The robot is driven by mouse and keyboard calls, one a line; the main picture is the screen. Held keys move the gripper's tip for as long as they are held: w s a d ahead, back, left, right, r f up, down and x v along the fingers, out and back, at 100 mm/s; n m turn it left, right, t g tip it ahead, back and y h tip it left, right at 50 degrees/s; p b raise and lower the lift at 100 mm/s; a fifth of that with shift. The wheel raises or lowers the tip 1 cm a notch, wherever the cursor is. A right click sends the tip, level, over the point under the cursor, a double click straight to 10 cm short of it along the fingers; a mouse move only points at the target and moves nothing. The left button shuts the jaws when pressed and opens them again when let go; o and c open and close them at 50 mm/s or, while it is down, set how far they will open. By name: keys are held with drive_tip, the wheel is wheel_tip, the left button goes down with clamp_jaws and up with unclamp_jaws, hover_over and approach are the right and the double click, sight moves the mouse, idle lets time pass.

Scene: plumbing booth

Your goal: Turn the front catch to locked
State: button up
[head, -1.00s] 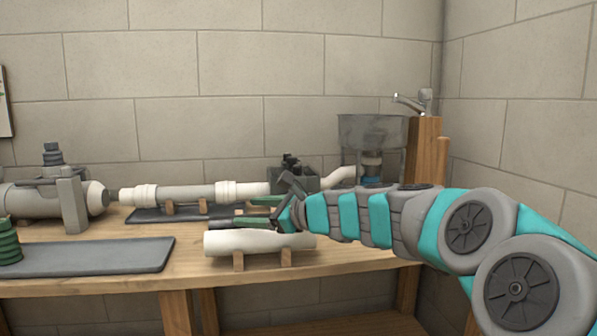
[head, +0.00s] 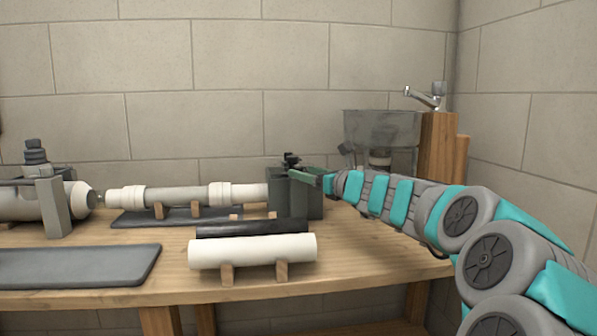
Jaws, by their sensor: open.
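A dark grey block (head: 277,195) stands at the right end of the white pipe line. A small black catch-like fitting (head: 291,159) sits on its top; its turn position is too small to tell. I cannot tell for sure whether this is the front catch. My gripper (head: 304,175), with green fingers, is at the block's upper right, just below and right of the black fitting. It is open and I see nothing held. The fingers hide part of the block's face, and I cannot tell whether they touch it.
A white pipe (head: 252,252) lies on wooden supports at the front, with a black bar (head: 252,228) behind it. A grey basin (head: 383,128) and tap (head: 425,97) stand at the back right. A dark mat (head: 75,266) lies front left.

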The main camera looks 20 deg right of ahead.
drive_tip(key=shift+x, duration=1.9)
drive_tip(key=shift+c, duration=0.4)
clamp_jaws()
